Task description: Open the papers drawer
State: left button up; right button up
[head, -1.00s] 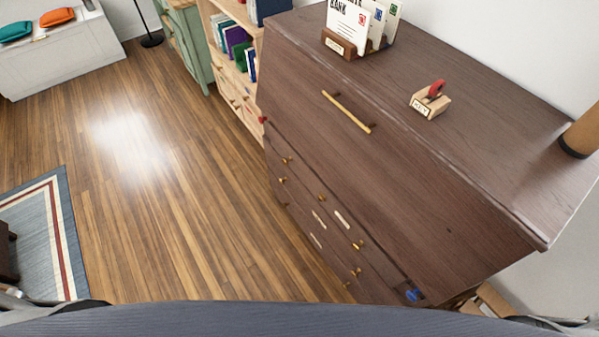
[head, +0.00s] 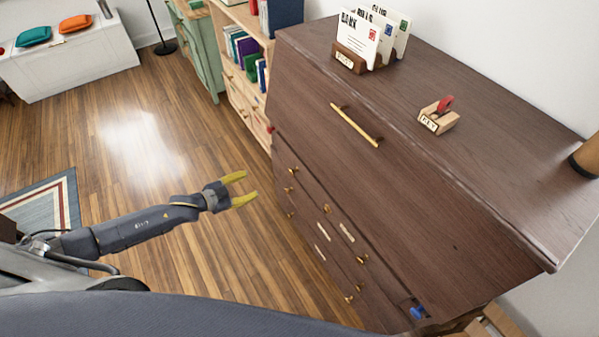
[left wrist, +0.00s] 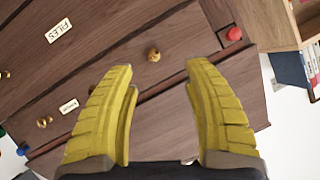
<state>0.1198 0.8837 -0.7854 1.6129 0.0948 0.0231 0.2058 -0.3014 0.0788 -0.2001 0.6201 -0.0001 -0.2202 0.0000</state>
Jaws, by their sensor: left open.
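The dark wood cabinet (head: 400,175) fills the right of the head view. Its lower front has several small drawers with brass knobs and pale labels; the label writing is too small to read there. My left gripper (head: 243,188) is open and empty, apart from the cabinet, to the left of the drawer fronts. In the left wrist view its yellow fingers (left wrist: 158,95) point at the fronts, with a brass knob (left wrist: 154,55) beyond the gap. A label reading FILES (left wrist: 60,31) shows. A smaller label (left wrist: 69,106) is hard to read. My right gripper is not in view.
A brass bar handle (head: 356,125) is on the cabinet's upper front. A letter holder (head: 349,63) and a small wooden block stand with red top (head: 438,118) sit on top. A red knob (left wrist: 234,34) is near the cabinet's edge. Floor left of the drawers is clear.

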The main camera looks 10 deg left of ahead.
aim_at(290, 173)
pick_arm(q)
jog(key=shift+n+h, duration=0.3)
jog(key=shift+h, duration=0.4)
jog(key=x, duration=0.6)
jog(key=d+r+x, duration=0.1)
jog(key=x, duration=0.5)
jog(key=s+d+r+x, duration=0.1)
jog(key=x, duration=0.5)
jog(key=shift+w+d, duration=0.15)
jog(key=shift+d, duration=0.1)
jog(key=shift+c, duration=0.2)
grip_shut()
